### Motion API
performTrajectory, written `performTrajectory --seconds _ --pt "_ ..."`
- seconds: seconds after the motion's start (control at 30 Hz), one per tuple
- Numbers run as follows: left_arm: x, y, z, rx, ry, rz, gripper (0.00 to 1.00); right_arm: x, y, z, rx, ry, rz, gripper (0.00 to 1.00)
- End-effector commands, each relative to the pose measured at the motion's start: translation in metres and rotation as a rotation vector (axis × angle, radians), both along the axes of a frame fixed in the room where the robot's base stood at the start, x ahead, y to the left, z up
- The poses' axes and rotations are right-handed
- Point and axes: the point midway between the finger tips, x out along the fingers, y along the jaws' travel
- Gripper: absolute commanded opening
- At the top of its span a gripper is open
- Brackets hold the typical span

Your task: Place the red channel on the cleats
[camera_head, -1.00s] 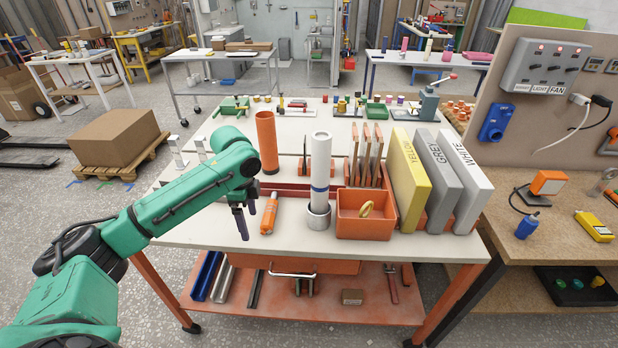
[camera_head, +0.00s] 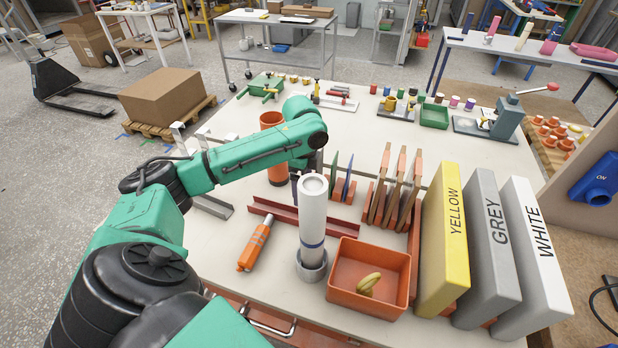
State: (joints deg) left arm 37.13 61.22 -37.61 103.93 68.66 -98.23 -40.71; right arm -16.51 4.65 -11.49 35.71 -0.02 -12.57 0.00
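A dark red channel (camera_head: 274,210) lies lengthwise across the white table, behind the orange-handled tool. The white cylinder in its grey ring hides part of it. My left arm reaches in from the left. Its gripper (camera_head: 297,185) points down just behind the channel, near the orange tube. The cylinder hides part of the fingers, so I cannot tell whether they are open or touch the channel. Two pale upright brackets (camera_head: 180,138) at the table's left edge may be the cleats; my arm partly covers them. My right gripper is not in view.
The white cylinder (camera_head: 313,215) and orange tube (camera_head: 272,121) stand close to my gripper. An orange bin (camera_head: 343,291), upright boards (camera_head: 400,190) and yellow, grey and white panels (camera_head: 447,230) crowd the right. A grey metal piece (camera_head: 213,207) lies left. The table's back middle is clear.

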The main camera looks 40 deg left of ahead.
Motion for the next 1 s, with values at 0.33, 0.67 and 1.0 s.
performTrajectory --seconds 0.33,0.67,1.0 --pt "-0.002 0.000 -0.068 -0.001 0.003 0.000 0.90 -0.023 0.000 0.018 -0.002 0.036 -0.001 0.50" --pt "-0.005 0.000 -0.118 0.001 0.000 -0.001 0.90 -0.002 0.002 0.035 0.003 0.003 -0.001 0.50" --pt "-0.005 0.000 -0.119 0.000 -0.001 -0.001 0.21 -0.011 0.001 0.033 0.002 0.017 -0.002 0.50"
